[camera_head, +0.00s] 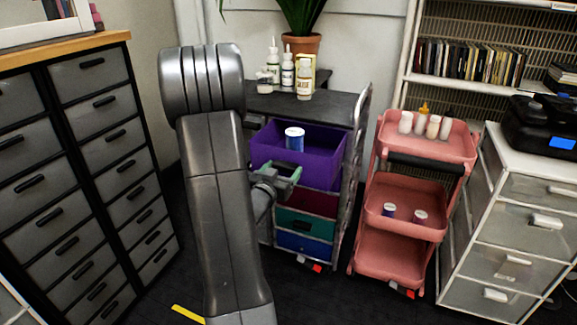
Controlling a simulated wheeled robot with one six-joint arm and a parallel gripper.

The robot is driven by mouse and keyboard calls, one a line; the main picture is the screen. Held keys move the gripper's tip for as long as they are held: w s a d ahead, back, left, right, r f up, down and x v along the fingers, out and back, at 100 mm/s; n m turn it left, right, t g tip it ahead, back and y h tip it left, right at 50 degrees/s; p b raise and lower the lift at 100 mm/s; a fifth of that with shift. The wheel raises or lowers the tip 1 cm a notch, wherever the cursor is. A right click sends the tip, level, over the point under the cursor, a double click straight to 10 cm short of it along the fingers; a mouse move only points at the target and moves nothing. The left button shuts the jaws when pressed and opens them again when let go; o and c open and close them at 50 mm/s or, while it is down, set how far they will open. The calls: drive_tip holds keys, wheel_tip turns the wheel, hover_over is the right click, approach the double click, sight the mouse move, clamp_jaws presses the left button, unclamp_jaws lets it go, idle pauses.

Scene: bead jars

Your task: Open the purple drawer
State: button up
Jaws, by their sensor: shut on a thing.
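The purple drawer (318,148) is the top drawer of a small black-framed unit in the middle of the view. It stands pulled out, and its inside shows from above. A blue jar with a white lid (294,139) stands in it. My gripper (292,172) is at the drawer's front, low on its face, and is shut. It appears to be on the drawer's handle, which my fingers hide. My arm covers the left side of the unit.
Below are dark red, green (305,222) and blue (303,245) drawers. White bottles (287,70) and a potted plant (300,42) stand behind. A pink cart (405,225) is close on the right; a grey drawer cabinet (85,165) stands left.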

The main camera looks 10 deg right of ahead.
drive_tip(key=shift+v, duration=1.35)
drive_tip(key=o, duration=1.4)
drive_tip(key=p+v, duration=0.1)
drive_tip(key=v, duration=1.2)
drive_tip(key=shift+s+a, duration=0.25)
drive_tip(key=shift+w+d, duration=0.1)
